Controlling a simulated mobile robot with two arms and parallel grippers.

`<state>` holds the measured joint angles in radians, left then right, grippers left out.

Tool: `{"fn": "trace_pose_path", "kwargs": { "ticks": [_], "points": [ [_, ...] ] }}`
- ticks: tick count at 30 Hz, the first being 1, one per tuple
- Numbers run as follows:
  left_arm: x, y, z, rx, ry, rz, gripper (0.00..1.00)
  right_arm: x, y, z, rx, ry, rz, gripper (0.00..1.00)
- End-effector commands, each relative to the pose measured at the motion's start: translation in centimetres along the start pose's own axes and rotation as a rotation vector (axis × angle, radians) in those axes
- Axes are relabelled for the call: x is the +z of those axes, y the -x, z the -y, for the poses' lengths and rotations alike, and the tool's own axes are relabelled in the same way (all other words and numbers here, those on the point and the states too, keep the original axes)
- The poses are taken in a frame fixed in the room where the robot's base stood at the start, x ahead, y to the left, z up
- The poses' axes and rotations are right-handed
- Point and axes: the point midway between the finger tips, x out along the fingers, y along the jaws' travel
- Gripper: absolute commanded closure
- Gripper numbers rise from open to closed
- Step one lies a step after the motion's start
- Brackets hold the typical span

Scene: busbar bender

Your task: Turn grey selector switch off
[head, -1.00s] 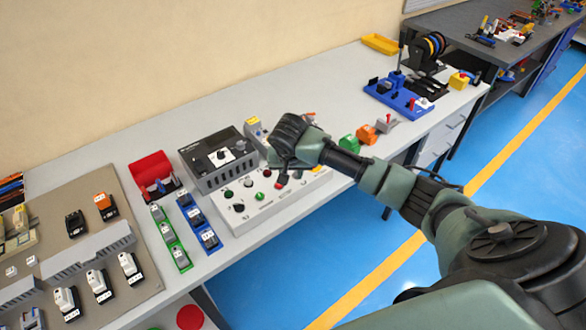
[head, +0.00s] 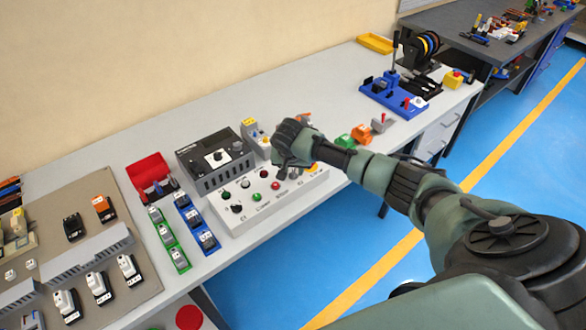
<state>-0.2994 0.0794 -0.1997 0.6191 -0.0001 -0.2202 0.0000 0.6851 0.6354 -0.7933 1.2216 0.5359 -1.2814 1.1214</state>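A white control box (head: 232,221) lies on the bench with rows of small round buttons and knobs. A small greyish knob (head: 245,184) in its back row may be the grey selector switch; its position is too small to read. A black knob (head: 237,209) sits in the front row. My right gripper (head: 280,161) is over the back right part of the box and hides some of its controls. Its fingers are dark and small, so I cannot tell if they are open or shut. My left gripper is out of view.
A black power unit (head: 205,178) stands behind the box. Blue (head: 208,242) and green (head: 180,259) racks and a red holder (head: 147,170) are to its left. Green and orange blocks (head: 361,134) are to the right. The bench front edge is close to the box.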

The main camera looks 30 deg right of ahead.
Motion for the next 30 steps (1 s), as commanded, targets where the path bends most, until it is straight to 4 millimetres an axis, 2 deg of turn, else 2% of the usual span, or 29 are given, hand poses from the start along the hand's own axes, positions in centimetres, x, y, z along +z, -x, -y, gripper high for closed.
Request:
{"fn": "trace_pose_path", "kwargs": {
  "ticks": [2, 3, 6, 20, 30],
  "points": [
    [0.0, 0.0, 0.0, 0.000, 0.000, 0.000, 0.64, 0.0, 0.0, 0.0, 0.000, 0.000, 0.000, 0.68],
    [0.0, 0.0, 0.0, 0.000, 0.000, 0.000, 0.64, 0.0, 0.0, 0.0, 0.000, 0.000, 0.000, 0.74],
    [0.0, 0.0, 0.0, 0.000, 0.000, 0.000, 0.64, 0.0, 0.0, 0.0, 0.000, 0.000, 0.000, 1.00],
    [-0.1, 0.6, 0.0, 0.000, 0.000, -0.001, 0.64, 0.0, 0.1, -0.1, -0.019, 0.049, 0.002, 1.00],
    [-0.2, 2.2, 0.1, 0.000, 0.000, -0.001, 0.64, 0.0, 0.2, -0.2, -0.114, 0.273, 0.004, 1.00]
  ]
}}
